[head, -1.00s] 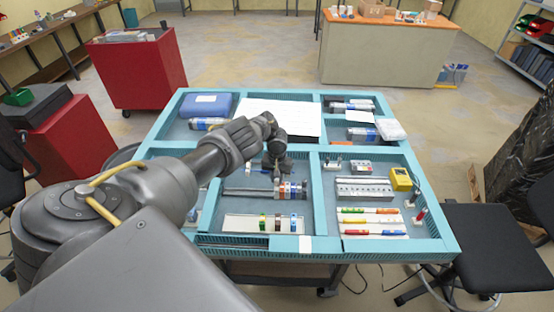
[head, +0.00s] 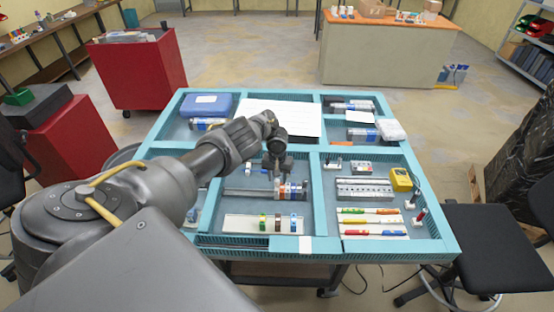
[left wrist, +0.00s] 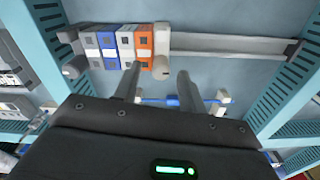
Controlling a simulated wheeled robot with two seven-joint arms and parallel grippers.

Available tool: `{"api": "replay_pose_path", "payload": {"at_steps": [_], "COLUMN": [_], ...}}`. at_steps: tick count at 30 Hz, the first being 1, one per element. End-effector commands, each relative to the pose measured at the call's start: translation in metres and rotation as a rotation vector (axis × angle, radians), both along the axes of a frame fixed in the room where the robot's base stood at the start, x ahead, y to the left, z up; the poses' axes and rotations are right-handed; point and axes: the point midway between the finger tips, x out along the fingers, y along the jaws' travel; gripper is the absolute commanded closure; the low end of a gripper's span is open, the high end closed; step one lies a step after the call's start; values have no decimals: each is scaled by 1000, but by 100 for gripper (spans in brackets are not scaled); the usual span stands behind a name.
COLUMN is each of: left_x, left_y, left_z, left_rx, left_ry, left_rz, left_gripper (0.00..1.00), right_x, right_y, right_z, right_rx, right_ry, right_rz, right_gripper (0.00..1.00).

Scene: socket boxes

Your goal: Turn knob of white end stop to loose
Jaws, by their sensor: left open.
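A metal rail (left wrist: 220,46) carries a row of white, blue and orange terminal blocks (left wrist: 116,47). A white end stop (left wrist: 162,40) with a rounded knob (left wrist: 160,68) stands beside the orange block. The blocks also show in the head view (head: 292,190), where the end stops are too small to tell apart. My left gripper (left wrist: 158,80) is open and empty. Its fingers lie either side of the first knob in the left wrist view; I see no clear contact. My right gripper is not in view.
The rail lies in a compartment of a blue-green tray table (head: 313,200) with raised dividers. A yellow device (head: 401,179) and another block strip (head: 364,190) are to the right.

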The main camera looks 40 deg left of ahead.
Motion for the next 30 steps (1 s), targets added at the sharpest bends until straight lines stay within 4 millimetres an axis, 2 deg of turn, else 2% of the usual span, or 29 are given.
{"api": "replay_pose_path", "payload": {"at_steps": [4, 7, 15, 22, 30], "left_x": [3, -3, -2, 4, 0], "left_y": [2, 1, 0, 0, 0], "left_z": [14, 24, 81, 94, 101], "left_rx": [4, 4, 2, 8, 2], "left_ry": [-8, 8, 3, -13, 0], "left_rz": [-6, -7, -3, -6, -2], "left_gripper": [59, 59, 59, 59, 59], "right_x": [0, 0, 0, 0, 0], "right_y": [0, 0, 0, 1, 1], "right_z": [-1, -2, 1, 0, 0], "right_rx": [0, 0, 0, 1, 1], "right_ry": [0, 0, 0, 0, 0], "right_rz": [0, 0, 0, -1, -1], "right_gripper": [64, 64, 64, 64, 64]}}
